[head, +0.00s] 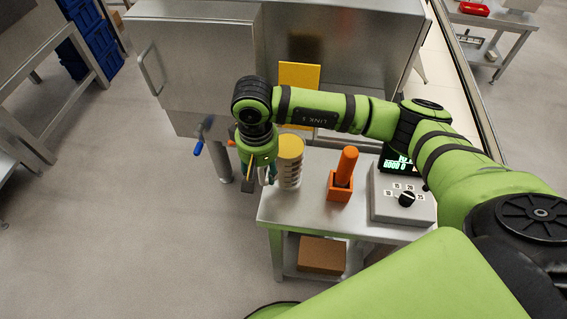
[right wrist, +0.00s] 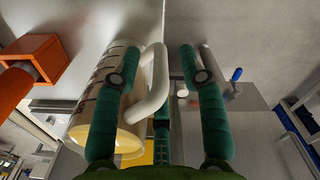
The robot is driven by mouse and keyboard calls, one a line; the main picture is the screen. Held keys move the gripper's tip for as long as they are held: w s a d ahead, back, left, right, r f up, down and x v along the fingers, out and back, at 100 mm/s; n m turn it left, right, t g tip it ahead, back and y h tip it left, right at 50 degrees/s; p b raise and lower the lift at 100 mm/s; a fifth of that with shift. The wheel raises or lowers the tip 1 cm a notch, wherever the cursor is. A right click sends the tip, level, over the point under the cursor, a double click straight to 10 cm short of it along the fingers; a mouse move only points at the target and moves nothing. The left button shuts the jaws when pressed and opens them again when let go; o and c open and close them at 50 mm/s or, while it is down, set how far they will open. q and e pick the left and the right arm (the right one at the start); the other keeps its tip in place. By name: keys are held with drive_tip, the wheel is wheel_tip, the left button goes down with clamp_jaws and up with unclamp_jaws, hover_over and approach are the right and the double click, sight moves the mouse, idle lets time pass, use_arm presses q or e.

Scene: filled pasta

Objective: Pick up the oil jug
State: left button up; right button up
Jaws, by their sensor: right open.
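The oil jug (head: 290,163) is a pale, ring-marked cylinder with a yellow round top, standing at the left end of the steel table. My right gripper (head: 257,181) hangs pointing down just left of it. In the right wrist view the jug (right wrist: 112,100) is at left, with its thick white handle (right wrist: 157,85) toward the middle. My left gripper is out of view.
An orange block holder (head: 340,188) with an orange handle and a grey scale with a dial (head: 402,195) stand right of the jug. A large steel machine (head: 205,65) stands behind, with a yellow panel (head: 299,76). A brown box (head: 321,254) lies on the lower shelf.

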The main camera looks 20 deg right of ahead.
clamp_jaws()
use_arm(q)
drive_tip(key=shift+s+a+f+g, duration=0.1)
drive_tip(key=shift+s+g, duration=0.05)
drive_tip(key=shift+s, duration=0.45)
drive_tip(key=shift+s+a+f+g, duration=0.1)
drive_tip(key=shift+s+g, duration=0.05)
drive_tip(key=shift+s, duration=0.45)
use_arm(e)
drive_tip(key=shift+w+r, duration=0.1)
drive_tip(key=shift+w, duration=0.05)
